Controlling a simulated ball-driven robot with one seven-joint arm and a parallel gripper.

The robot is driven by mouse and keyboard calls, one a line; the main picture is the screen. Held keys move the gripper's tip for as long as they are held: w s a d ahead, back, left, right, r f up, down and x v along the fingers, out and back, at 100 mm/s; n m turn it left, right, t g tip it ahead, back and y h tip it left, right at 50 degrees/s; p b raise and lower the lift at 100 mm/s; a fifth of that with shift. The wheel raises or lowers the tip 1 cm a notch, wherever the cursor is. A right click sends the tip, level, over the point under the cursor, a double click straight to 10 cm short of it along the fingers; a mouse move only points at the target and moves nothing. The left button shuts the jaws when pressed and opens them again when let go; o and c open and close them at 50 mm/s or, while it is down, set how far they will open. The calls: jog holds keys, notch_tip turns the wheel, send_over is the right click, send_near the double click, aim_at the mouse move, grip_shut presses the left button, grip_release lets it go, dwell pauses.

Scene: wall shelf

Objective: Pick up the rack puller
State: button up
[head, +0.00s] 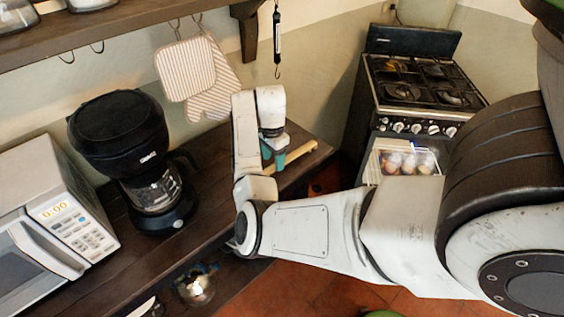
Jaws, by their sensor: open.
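A light wooden stick (299,153), which looks like the rack puller, lies on the dark counter near its right end. My gripper (273,162) has teal fingers and points down at the stick's left end. The fingers are open. They cover part of that end, and I cannot tell whether they touch the stick or are around it.
A black coffee maker (134,150) and a microwave (60,225) stand on the counter (205,170) to the left. Striped oven mitts (187,68) and a hanging scale (277,40) hang behind. A stove (415,90) stands back right, with a gap beside the counter.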

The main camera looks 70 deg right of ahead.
aim_at(274, 167)
jog(key=shift+d+f, duration=0.1)
jog(key=shift+f, duration=1.55)
grip_shut()
